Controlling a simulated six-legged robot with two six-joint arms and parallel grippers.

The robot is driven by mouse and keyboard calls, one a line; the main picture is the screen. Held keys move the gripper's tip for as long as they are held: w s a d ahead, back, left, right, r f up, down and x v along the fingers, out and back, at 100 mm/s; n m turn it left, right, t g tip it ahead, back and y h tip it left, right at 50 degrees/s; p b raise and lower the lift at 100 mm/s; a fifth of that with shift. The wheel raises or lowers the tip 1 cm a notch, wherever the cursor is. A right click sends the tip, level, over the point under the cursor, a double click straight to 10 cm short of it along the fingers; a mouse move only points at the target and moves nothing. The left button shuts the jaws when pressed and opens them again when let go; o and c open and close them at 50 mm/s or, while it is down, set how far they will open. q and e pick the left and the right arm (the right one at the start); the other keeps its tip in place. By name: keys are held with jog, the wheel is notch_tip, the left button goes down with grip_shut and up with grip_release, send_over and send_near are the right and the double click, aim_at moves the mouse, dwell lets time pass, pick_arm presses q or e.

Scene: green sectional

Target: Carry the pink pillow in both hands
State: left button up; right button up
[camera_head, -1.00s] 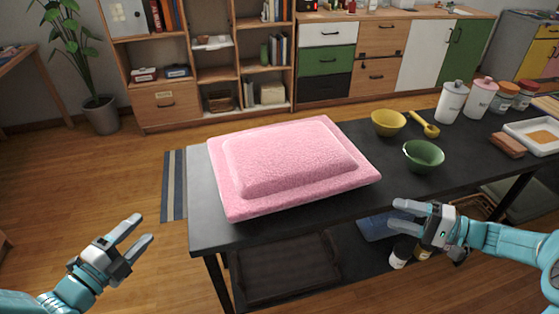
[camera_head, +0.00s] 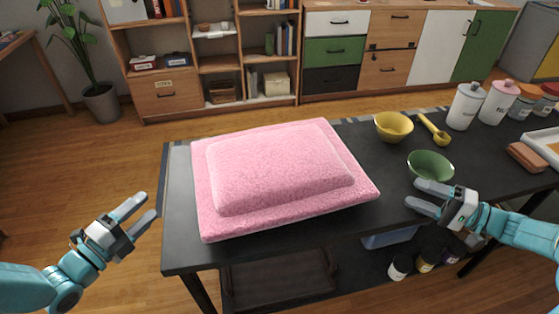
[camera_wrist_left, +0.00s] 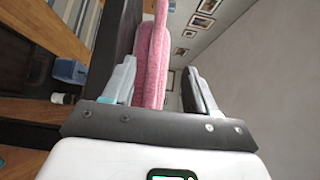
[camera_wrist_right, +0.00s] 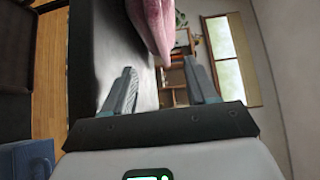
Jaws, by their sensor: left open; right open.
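My left gripper (camera_head: 140,210) is open and empty, left of the table and apart from the pillow. In the left wrist view the pillow (camera_wrist_left: 153,60) shows ahead, between the lines of the open fingers. My right gripper (camera_head: 428,198) is open and empty, right of the pillow near the table's front edge. In the right wrist view the pillow (camera_wrist_right: 157,25) shows ahead, between the lines of the fingers.
A green bowl (camera_head: 430,166) stands just beyond my right gripper, with a yellow bowl (camera_head: 393,127) and a yellow scoop (camera_head: 435,130) behind it. Canisters (camera_head: 466,105) stand further right. Bottles (camera_head: 400,267) and a dark tray (camera_head: 280,280) are below the tabletop.

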aim_at(356, 170)
jog(key=shift+w+d, duration=0.15)
jog(key=shift+w, duration=0.25)
pick_arm(q)
jog(key=shift+w+d, duration=0.15)
jog(key=shift+w, duration=0.2)
jog(key=shift+s, duration=0.1)
pick_arm(e)
jog(key=shift+s, duration=0.15)
jog(key=shift+a, duration=0.4)
pick_arm(q)
jog(key=x, duration=1.6)
pick_arm(e)
jog(key=x, duration=1.5)
jog(key=shift+w+a, duration=0.25)
jog(key=shift+w, duration=0.15)
pick_arm(q)
grip_shut()
pick_arm(e)
grip_shut()
